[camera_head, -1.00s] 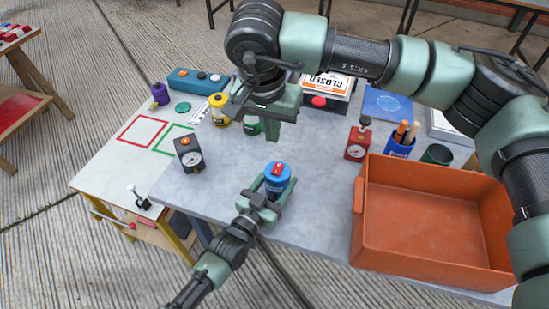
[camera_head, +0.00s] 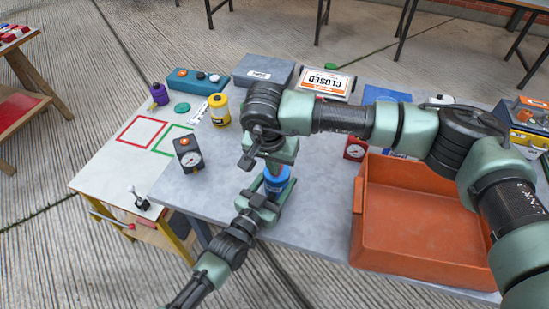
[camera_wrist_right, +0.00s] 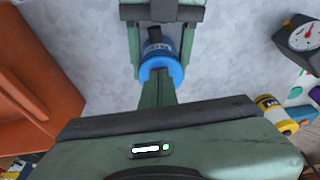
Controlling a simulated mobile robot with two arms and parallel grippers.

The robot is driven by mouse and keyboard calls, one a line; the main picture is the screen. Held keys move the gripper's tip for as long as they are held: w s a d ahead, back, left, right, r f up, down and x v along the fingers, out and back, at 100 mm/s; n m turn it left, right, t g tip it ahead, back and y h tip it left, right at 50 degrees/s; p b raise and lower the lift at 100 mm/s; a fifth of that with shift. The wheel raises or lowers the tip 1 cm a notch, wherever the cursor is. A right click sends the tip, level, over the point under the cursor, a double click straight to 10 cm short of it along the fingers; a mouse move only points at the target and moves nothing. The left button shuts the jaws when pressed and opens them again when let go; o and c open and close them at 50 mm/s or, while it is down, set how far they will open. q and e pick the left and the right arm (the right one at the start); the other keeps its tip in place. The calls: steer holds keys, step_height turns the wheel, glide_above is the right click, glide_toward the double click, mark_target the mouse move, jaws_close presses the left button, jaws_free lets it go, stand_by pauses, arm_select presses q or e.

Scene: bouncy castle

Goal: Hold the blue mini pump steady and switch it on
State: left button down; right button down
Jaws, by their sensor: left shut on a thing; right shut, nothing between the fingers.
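The blue mini pump (camera_head: 277,183) stands upright near the front edge of the grey table. My left gripper (camera_head: 267,196) is shut around its sides from the front. The pump also shows in the right wrist view (camera_wrist_right: 161,64), between the left gripper's two fingers. My right gripper (camera_head: 275,165) is shut and empty, pointing down over the top of the pump. Its closed fingertips (camera_wrist_right: 158,76) overlap the pump's top in the right wrist view. The red switch on top is hidden now, so I cannot tell contact or its position.
An orange bin (camera_head: 370,225) fills the table's right side. A dark gauge box (camera_head: 188,155) stands left of the pump, a red gauge (camera_head: 356,149) to its right. A yellow can (camera_head: 219,111), a teal button box (camera_head: 197,79) and a closed sign (camera_head: 326,82) stand farther back.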

steer(key=shift+s+f, duration=0.1)
steer(key=shift+f, duration=0.2)
stand_by(0.4)
steer(key=shift+w+d+r, duration=0.2)
steer(key=shift+w+r, duration=0.2)
steer(key=shift+w, duration=0.3)
steer(key=shift+r, duration=0.1)
steer(key=v, duration=0.3)
steer(key=shift+w+r, duration=0.2)
steer(key=shift+r, duration=0.25)
steer(key=s+a+r, duration=0.1)
steer(key=s+r, duration=0.3)
steer(key=r, duration=0.4)
steer(key=shift+s+a+r, duration=0.2)
steer(key=shift+s+r, duration=0.1)
steer(key=shift+r, duration=0.1)
